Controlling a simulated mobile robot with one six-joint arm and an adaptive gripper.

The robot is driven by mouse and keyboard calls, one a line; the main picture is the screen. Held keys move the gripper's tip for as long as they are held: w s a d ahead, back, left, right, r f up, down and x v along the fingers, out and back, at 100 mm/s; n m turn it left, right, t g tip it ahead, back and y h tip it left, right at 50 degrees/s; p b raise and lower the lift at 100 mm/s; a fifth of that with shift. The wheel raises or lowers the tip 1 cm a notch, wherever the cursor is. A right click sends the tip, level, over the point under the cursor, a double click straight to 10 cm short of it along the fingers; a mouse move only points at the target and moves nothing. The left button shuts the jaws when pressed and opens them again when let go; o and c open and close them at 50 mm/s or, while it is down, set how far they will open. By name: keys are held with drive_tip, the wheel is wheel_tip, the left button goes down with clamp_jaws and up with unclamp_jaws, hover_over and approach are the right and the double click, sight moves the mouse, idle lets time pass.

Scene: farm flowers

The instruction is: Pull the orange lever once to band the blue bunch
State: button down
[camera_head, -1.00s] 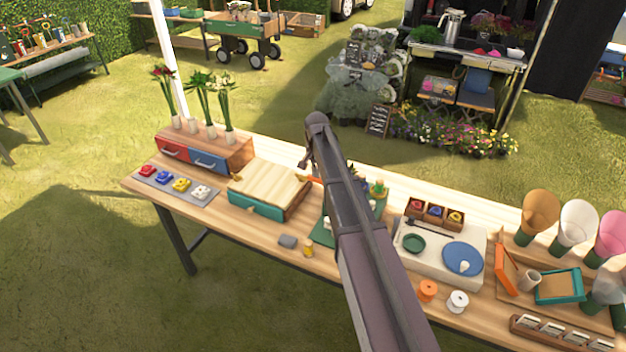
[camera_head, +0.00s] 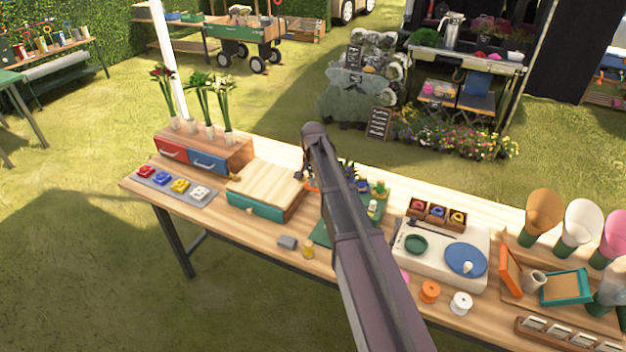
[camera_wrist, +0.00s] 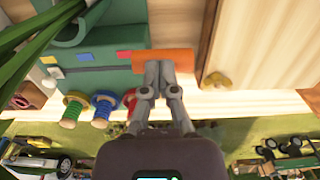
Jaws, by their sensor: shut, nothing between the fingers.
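The orange lever (camera_wrist: 150,62) is a flat orange bar on the green banding machine (camera_wrist: 112,68) in the wrist view. My gripper (camera_wrist: 159,68) is shut with its fingertips at the lever's lower edge; I cannot tell whether they press on it. In the head view a bit of the orange lever (camera_head: 311,187) shows left of my arm, which hides most of the machine. Green stems (camera_wrist: 25,32) cross the wrist view's top left.
Green, blue and red spools (camera_wrist: 102,108) stick out beside the machine. A wooden-topped box (camera_head: 268,187) stands close to the left of the lever. A white stand (camera_head: 440,255) with a blue disc is to the right of my arm.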

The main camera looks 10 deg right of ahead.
drive_tip(key=shift+f, duration=0.15)
drive_tip(key=shift+s+a+f+b, duration=0.3)
drive_tip(key=shift+s+f+b, duration=0.1)
drive_tip(key=shift+f+b, duration=0.4)
drive_tip(key=shift+s+a+f+b, duration=0.25)
drive_tip(key=shift+s+f+b, duration=0.1)
drive_tip(key=shift+f+b, duration=0.45)
drive_tip(key=shift+r, duration=0.1)
drive_tip(key=shift+s+a+f+b, duration=0.1)
drive_tip(key=shift+s+f+b, duration=0.05)
drive_tip(key=shift+f+b, duration=0.45)
drive_tip(key=shift+s+a+f+b, duration=0.15)
drive_tip(key=shift+s+f+b, duration=0.05)
drive_tip(key=shift+f+b, duration=0.45)
drive_tip(key=shift+s+a+f+b, duration=0.1)
drive_tip(key=shift+s+f+b, duration=0.05)
drive_tip(key=shift+f+b, duration=0.45)
drive_tip(key=shift+f, duration=0.1)
